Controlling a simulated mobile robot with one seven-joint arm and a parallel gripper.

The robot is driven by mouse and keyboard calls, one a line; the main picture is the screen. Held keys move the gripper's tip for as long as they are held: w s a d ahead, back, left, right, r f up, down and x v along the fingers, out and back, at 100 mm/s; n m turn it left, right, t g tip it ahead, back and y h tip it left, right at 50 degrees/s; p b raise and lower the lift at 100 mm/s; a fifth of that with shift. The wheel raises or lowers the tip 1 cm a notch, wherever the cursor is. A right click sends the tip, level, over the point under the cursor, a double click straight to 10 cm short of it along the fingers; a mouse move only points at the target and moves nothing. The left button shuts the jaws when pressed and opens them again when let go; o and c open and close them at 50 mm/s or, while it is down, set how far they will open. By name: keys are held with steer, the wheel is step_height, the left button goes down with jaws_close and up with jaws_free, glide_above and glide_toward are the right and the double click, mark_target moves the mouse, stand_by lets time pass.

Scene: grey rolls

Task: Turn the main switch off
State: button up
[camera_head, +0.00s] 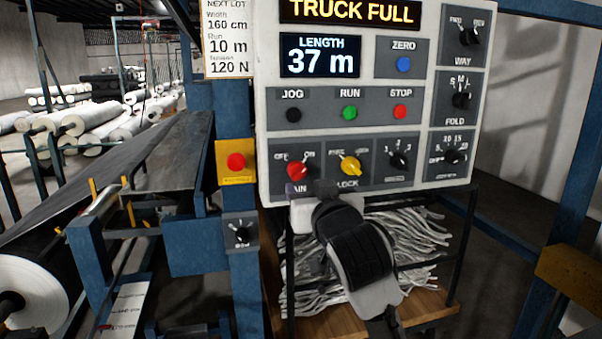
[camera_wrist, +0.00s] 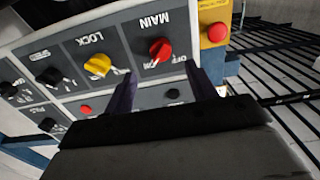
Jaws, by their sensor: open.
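The main switch is a red rotary knob (camera_head: 298,169) at the lower left of the grey control panel (camera_head: 343,185), with OFF at its upper left and ON at its upper right. Its handle appears tilted toward ON. In the wrist view the panel is upside down, and the red knob (camera_wrist: 161,50) lies beyond the fingertips, between their lines. My gripper (camera_head: 310,190) is just below the knob in the head view, partly covering the MAIN label. In the wrist view its dark purple fingers (camera_wrist: 161,82) are apart, with nothing between them. I cannot tell the remaining distance to the panel.
The yellow lock knob (camera_head: 351,166) sits close to the right of the main switch. A red button on a yellow box (camera_head: 236,162) is to the left, on a blue post. Below the panel is a rack of grey strips (camera_head: 415,235). A roller machine (camera_head: 150,170) stands at left.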

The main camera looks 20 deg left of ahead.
mark_target(300, 175)
steer(key=p+x, duration=0.1)
steer(key=x, duration=0.7)
steer(key=shift+w+a+p, duration=0.1)
steer(key=shift+a+p, duration=0.05)
steer(key=shift+p, duration=0.15)
steer(key=c, duration=1)
